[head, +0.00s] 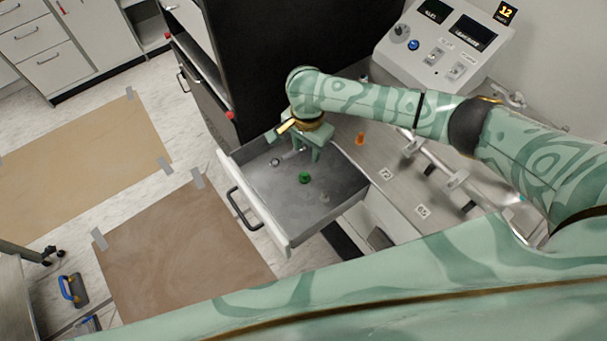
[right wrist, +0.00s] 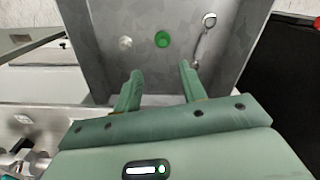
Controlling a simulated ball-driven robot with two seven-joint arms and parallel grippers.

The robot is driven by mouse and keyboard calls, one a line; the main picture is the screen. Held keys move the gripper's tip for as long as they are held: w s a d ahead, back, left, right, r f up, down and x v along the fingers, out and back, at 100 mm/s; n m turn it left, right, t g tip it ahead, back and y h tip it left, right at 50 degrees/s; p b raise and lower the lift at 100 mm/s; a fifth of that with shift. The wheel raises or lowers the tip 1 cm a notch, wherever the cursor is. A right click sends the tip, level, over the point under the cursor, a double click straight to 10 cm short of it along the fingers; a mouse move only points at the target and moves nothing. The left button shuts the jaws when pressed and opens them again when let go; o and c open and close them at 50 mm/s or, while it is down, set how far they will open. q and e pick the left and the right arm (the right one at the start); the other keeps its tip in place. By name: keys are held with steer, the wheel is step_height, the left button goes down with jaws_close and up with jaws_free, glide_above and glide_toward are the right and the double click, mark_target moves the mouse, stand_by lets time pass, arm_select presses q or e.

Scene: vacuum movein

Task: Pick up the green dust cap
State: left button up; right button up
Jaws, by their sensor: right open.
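The green dust cap (head: 305,177) lies on the floor of the open metal drawer (head: 340,203). It also shows in the right wrist view (right wrist: 162,39), beyond the fingertips and between their lines. My right gripper (head: 305,155) is above the drawer, on its back side, with its fingers apart and empty. In the right wrist view the right gripper (right wrist: 160,75) has a wide gap between its fingers, and the cap is apart from both. My left gripper is not in view; a green patterned arm link crosses the bottom of the head view.
A grey round piece (head: 324,197) and a metal fitting (right wrist: 203,35) lie in the drawer near the cap. The drawer walls surround them. An orange cone-shaped piece (head: 360,139) stands on the counter beside the drawer. A control box (head: 440,45) stands behind. A black cabinet (head: 255,50) rises at the back.

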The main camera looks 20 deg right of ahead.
steer(key=b, duration=0.2)
glide_above(304, 174)
step_height(304, 174, down, 5)
steer(key=shift+w+d+f, duration=0.1)
steer(key=shift+d+f, duration=0.05)
steer(key=shift+f+b, duration=0.3)
steer(key=shift+f, duration=0.6)
step_height(304, 174, down, 5)
steer(key=b, duration=0.3)
steer(key=shift+f, duration=0.1)
steer(key=shift+r, duration=0.2)
steer(key=shift+c, duration=0.3)
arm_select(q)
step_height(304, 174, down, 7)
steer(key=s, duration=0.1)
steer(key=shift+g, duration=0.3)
arm_select(e)
jaws_close()
